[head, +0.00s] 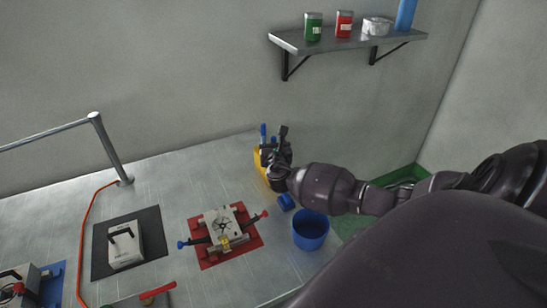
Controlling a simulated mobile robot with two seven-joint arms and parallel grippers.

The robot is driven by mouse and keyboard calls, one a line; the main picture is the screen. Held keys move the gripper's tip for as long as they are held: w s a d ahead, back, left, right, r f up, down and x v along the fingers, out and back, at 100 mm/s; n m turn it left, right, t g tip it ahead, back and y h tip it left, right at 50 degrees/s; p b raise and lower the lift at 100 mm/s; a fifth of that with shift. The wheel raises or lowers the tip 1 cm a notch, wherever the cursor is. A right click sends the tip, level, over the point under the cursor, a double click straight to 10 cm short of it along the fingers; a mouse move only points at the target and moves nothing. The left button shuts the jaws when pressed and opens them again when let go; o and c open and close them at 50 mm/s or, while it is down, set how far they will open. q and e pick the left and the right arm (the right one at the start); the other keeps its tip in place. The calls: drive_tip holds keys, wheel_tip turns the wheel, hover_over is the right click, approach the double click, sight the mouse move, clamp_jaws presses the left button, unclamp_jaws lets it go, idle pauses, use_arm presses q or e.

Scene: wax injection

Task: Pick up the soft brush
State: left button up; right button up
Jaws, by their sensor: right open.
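A yellow holder (259,162) stands at the back of the metal table, partly hidden by my right gripper (273,153). A slim blue upright piece (263,130) shows above the holder; it may be the handle of the soft brush, but it is too small to be sure. My right arm reaches in from the right, and its gripper is open at the holder. Whether the fingers touch the blue piece or the holder cannot be told. My left gripper is not in view.
A blue cup (310,231) and a small blue object (286,202) are near my right forearm. A metal mould on a red mat (245,254) and a white block on a dark mat (101,262) lie left. A shelf (350,42) hangs above.

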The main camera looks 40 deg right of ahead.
clamp_jaws()
